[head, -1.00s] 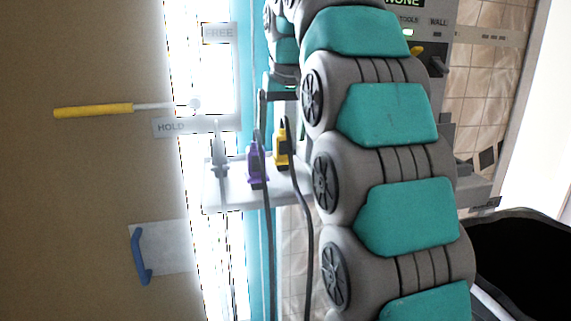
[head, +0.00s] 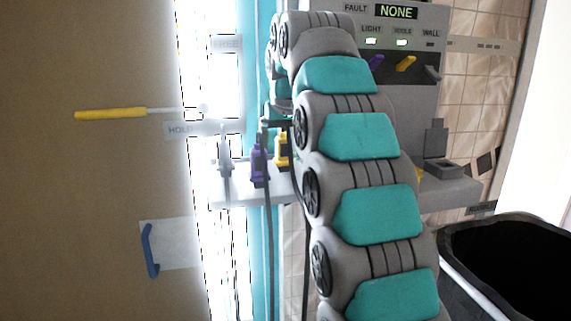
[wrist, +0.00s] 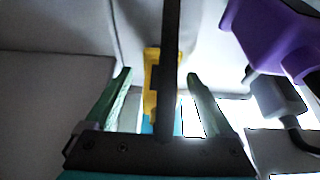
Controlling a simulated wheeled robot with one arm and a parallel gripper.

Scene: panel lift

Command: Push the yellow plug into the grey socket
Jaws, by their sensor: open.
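The yellow plug (head: 282,150) stands on the white shelf (head: 232,196), partly behind my arm. In the wrist view the yellow plug (wrist: 152,75) lies between the two green fingers of my gripper (wrist: 159,76), with gaps on both sides. My gripper is open, and a dark cable or bar crosses in front of the plug. In the head view my gripper is mostly hidden by my arm. A grey box with a dark recess (head: 441,168) sits on the right-hand ledge; I cannot tell whether it is the grey socket.
A purple plug (head: 259,165) and a grey plug (head: 224,158) stand left of the yellow one. The purple plug (wrist: 275,38) is close to the right finger. A panel (head: 400,85) with lights and levers reads NONE. A black bin (head: 500,265) stands lower right.

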